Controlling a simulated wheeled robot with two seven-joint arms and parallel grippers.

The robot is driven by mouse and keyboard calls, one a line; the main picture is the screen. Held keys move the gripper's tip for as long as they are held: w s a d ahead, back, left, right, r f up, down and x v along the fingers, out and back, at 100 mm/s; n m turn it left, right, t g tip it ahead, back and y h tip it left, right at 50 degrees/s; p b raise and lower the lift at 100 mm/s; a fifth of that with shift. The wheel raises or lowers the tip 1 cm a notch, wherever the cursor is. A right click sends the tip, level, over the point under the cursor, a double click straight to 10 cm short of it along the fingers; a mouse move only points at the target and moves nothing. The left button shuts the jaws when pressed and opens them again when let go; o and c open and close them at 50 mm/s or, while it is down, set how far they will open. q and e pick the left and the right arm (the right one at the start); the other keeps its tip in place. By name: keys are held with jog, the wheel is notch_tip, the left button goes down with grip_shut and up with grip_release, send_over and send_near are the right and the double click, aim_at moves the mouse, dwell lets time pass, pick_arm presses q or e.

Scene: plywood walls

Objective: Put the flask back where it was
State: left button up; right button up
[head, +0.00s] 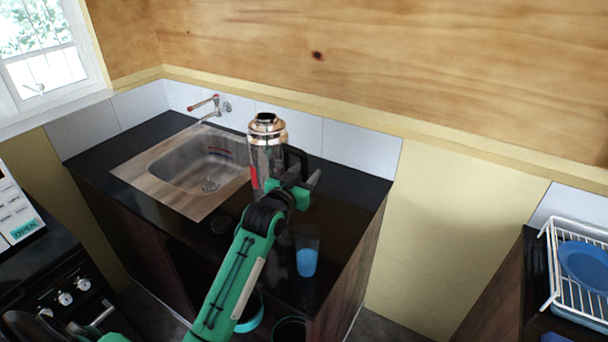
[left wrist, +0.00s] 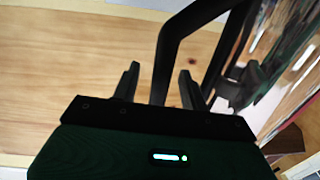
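The flask (head: 264,154) is a shiny silver and copper vessel with a black handle (head: 296,160). In the head view it is upright over the dark counter, right of the sink. Its base is hidden behind my left arm, so I cannot tell whether it rests on the counter. My left gripper (head: 305,188) is at the handle side. In the left wrist view the black handle (left wrist: 164,65) passes between the two fingers of the left gripper (left wrist: 160,85), with a gap on each side. The flask's reflective body (left wrist: 285,65) fills the right edge there. My right gripper is not in view.
A cup with blue contents (head: 307,257) stands on the counter near its front right. The sink (head: 135,178) with a red-handled tap (head: 204,104) is left. A stove (head: 72,288) is lower left. A white dish rack (head: 552,262) with a blue plate (head: 588,264) is at right.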

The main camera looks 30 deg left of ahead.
pick_arm(q)
jog(key=shift+f, duration=0.3)
jog(key=shift+s, duration=0.4)
jog(key=s+b, duration=0.3)
jog(key=s, duration=1)
jog(key=shift+r, duration=0.3)
jog(key=shift+a, duration=0.1)
